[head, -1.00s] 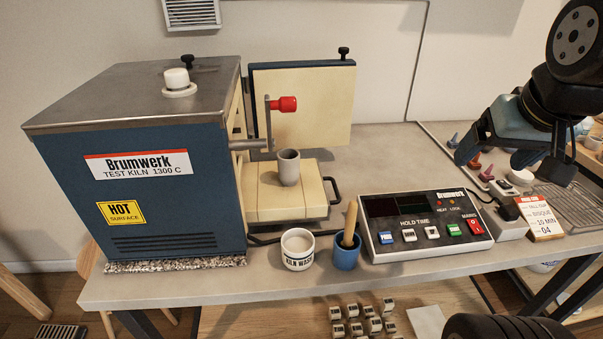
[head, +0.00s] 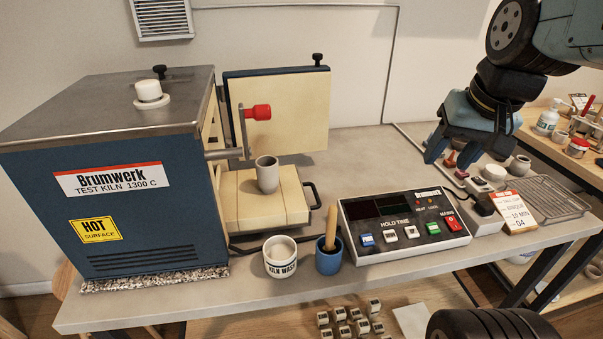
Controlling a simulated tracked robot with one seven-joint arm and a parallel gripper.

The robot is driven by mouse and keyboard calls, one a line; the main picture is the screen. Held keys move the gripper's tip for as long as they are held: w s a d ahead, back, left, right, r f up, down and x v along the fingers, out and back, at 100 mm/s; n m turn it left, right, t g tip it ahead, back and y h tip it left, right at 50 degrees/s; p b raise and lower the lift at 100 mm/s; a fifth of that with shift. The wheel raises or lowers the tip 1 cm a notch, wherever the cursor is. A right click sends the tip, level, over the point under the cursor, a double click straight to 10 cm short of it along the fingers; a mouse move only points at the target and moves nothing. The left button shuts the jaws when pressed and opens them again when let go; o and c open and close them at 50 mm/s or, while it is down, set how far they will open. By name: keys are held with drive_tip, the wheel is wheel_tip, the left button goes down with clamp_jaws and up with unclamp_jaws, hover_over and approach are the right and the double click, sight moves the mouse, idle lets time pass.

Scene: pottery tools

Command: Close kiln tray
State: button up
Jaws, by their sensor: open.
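The blue kiln (head: 140,215) stands at the left of the table, its opening facing right. Its cream tray (head: 243,207) is pulled out to the right and has a dark bar handle (head: 315,197) at its right end. A small grey cup (head: 267,176) stands upright on the tray. The kiln door (head: 290,115) stands open behind the tray. A lever with a red knob (head: 257,112) is at the kiln's front edge. My gripper (head: 449,160) is open and empty, above the back right of the table, to the right of the tray handle and apart from it.
A control box (head: 400,226) lies right of the tray. A white kiln wash pot (head: 280,257) and a blue pot with a wooden-handled tool (head: 329,258) stand in front of the tray.

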drive_tip(key=w+a+f+m+g+y, duration=0.1)
drive_tip(key=w, duration=0.1)
drive_tip(key=w+a+f+m+g+y, duration=0.1)
drive_tip(key=w+g, duration=0.1)
drive_tip(key=w+a+f+m+g+y, duration=0.1)
drive_tip(key=w+a+f, duration=0.1)
drive_tip(key=shift+w, duration=0.15)
drive_tip(key=c, duration=0.9)
drive_tip(key=w+a+f+m+g+y, duration=0.3)
drive_tip(key=w+a+f+g+y, duration=0.1)
drive_tip(key=w, duration=0.4)
drive_tip(key=shift+f+m+y, duration=0.3)
drive_tip(key=shift+f+y, duration=0.2)
drive_tip(key=shift+f, duration=0.3)
drive_tip(key=w+f+m+y, duration=0.2)
drive_tip(key=w+f+y, duration=0.1)
drive_tip(key=w+f, duration=0.1)
drive_tip(key=w+a+f+m+y, duration=0.1)
drive_tip(key=w+f+m+y, duration=0.2)
drive_tip(key=w+f, duration=0.2)
drive_tip(key=w+f+m+y, duration=0.2)
drive_tip(key=w+f, duration=0.2)
drive_tip(key=shift+w+a+f+m+y, duration=0.15)
drive_tip(key=shift+a+f+m+y, duration=0.1)
drive_tip(key=shift+m+y, duration=0.15)
drive_tip(key=x, duration=1.3)
drive_tip(key=shift+a, duration=0.4)
